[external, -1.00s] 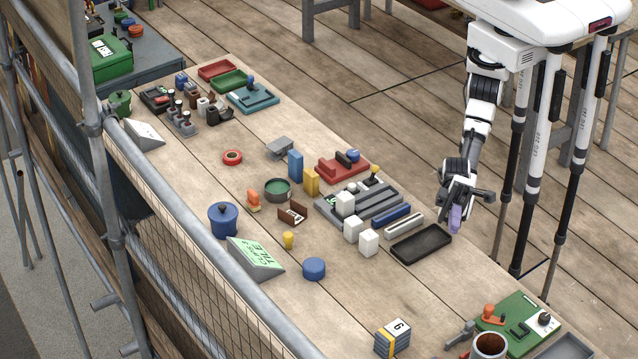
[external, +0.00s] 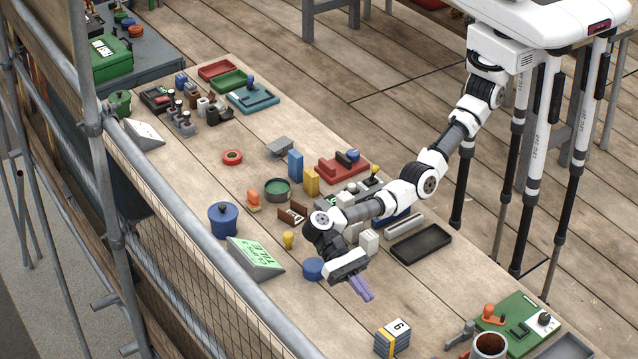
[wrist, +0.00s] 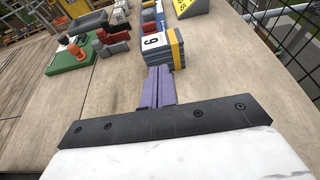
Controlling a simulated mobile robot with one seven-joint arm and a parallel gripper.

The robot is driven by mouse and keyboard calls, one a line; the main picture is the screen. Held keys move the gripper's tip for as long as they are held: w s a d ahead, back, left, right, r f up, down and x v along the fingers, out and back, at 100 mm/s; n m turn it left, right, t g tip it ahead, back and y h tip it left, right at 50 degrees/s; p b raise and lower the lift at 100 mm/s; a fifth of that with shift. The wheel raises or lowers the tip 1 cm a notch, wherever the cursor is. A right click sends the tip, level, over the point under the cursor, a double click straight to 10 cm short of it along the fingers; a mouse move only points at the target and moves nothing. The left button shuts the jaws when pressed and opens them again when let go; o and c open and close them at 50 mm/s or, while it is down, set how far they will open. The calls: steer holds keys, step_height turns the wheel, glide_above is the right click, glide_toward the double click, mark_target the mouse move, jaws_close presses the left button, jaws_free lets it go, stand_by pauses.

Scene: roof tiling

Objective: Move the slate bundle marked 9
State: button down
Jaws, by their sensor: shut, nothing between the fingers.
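The slate bundle marked 9 (external: 393,338) lies on the table near the front edge of the external view. It is a grey stack with a white label and a yellow band. It also shows in the wrist view (wrist: 162,46), just beyond my fingertips. My gripper (external: 366,296) has purple fingers, shut and empty, above the table up and left of the bundle. In the wrist view the purple fingers (wrist: 158,82) point at the bundle, which appears close. I cannot tell the exact gap.
A green board (external: 515,325) with an orange part and a brown-filled cup (external: 489,345) stand right of the bundle. A black tray (external: 421,243), a blue round tin (external: 313,268) and a green-faced wedge sign (external: 256,259) lie behind. Scaffold rails run along the left. Bare wood surrounds the bundle's left side.

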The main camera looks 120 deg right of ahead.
mark_target(389, 324)
steer(key=a+b, duration=0.2)
steer(key=a, duration=0.1)
steer(key=a+b, duration=0.3)
steer(key=a, duration=0.1)
steer(key=a+b, duration=0.2)
steer(key=a, duration=0.1)
steer(key=shift+a+f+b, duration=0.25)
steer(key=shift+f+b, duration=0.05)
steer(key=shift+b, duration=0.05)
steer(key=shift+d+f+b, duration=0.15)
steer(key=shift+f+b, duration=0.15)
steer(key=shift+b, duration=0.4)
steer(key=shift+r+p, duration=0.15)
steer(key=shift+p, duration=0.4)
steer(key=shift+f, duration=0.4)
